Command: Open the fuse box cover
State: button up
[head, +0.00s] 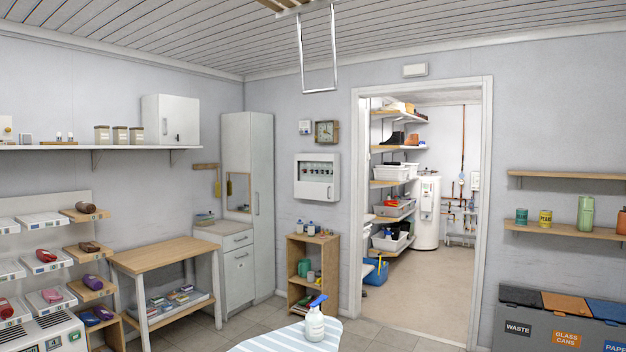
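The fuse box (317,192) is a white box on the back wall, left of the doorway. A row of switches shows in the upper part of its front, in a dark window or opening. Its front looks flush with the box, but it is too small to tell exactly how the cover sits. The box is across the room from me. My gripper is not in view.
A small wooden shelf unit (290,272) stands below the fuse box. An ironing board (265,342) with a spray bottle (315,322) is in front of me. A wooden table (165,256) stands left, waste bins (518,325) right. Floor (385,335) shows clear before the doorway.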

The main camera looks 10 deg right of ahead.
aim_at(322, 190)
jog(key=z, duration=0.5)
jog(key=k, duration=0.6)
jog(key=z, duration=0.6)
jog(key=i, duration=3.75)
jog(key=u, duration=0.5)
jog(key=i, duration=2.5)
jog(key=u, duration=1.35)
jog(key=i, duration=1.9)
jog(key=u, duration=0.8)
